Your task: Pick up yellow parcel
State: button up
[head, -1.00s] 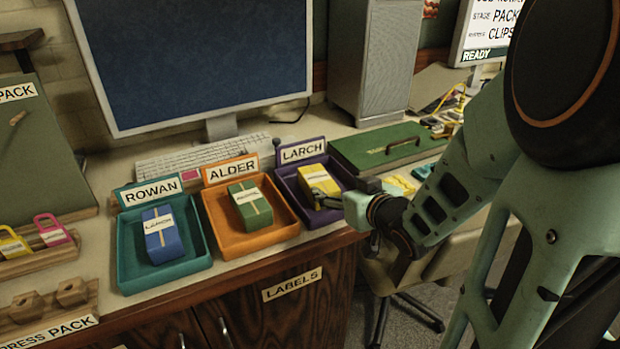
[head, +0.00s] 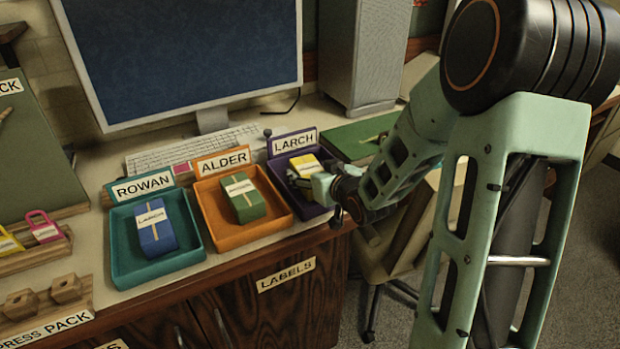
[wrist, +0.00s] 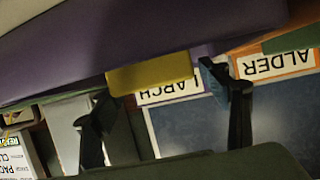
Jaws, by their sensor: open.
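The yellow parcel (head: 304,163) lies in the purple tray (head: 317,211) labelled LARCH, with its lower part hidden behind my gripper. My gripper (head: 297,178) is at the tray, right at the parcel's near side. In the wrist view the yellow parcel (wrist: 150,75) shows between the two dark fingers of my gripper (wrist: 158,90), which stand apart. The purple tray (wrist: 60,60) fills the upper part of that view. I cannot tell whether either finger touches the parcel.
The orange ALDER tray (head: 230,236) holds a green parcel (head: 245,198). The teal ROWAN tray (head: 130,273) holds a blue parcel (head: 155,228). A monitor (head: 190,60) and keyboard (head: 190,148) stand behind. A green case (head: 350,137) lies right of the purple tray.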

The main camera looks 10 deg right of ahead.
jog(key=shift+w+a+f, duration=0.1)
jog(key=shift+w+f, duration=0.15)
jog(key=shift+w, duration=0.45)
jog(key=shift+c, duration=0.6)
jog(key=c, duration=1.3)
jog(key=shift+c, duration=0.7)
jog(key=shift+r, duration=0.1)
